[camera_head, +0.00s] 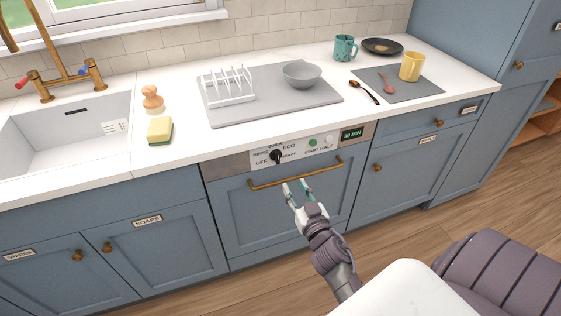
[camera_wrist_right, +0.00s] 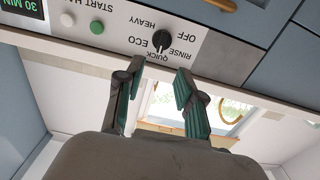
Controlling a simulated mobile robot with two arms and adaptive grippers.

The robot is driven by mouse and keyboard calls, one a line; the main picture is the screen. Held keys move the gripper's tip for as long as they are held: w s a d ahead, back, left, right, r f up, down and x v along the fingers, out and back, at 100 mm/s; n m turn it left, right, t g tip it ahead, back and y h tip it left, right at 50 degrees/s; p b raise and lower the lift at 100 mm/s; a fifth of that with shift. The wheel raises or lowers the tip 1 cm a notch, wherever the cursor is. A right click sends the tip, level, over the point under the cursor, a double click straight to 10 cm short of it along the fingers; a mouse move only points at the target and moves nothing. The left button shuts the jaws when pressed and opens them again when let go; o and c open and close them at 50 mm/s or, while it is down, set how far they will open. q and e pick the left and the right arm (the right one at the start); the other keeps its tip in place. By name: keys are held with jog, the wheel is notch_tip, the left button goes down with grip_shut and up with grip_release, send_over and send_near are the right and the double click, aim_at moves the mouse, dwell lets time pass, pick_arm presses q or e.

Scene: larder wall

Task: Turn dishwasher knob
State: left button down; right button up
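The dishwasher (camera_head: 300,205) is built in under the counter, with a blue front, a brass bar handle (camera_head: 296,176) and a grey control panel along its top. Its black round knob (camera_head: 277,156) sits on the panel among the labels OFF, RINSE, QUICK, ECO and HEAVY. The exact knob setting is too small to tell. My right gripper (camera_head: 295,184) is open and empty in front of the handle, just below the knob. The right wrist view shows the knob (camera_wrist_right: 162,41) beyond the parted fingers (camera_wrist_right: 158,76), apart from them. My left gripper is not in view.
Beside the knob are a green button (camera_head: 313,142), a pale button (camera_head: 328,140) and a "30 MIN" display (camera_head: 353,133). Above, the white counter holds a drying mat (camera_head: 270,112) with a rack and bowl, a sponge (camera_head: 160,130) and mugs. The sink (camera_head: 60,140) is left.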

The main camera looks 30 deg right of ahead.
aim_at(278, 159)
jog(key=x, duration=1.1)
jog(key=shift+w+a, duration=0.1)
jog(key=shift+w, duration=0.3)
grip_shut()
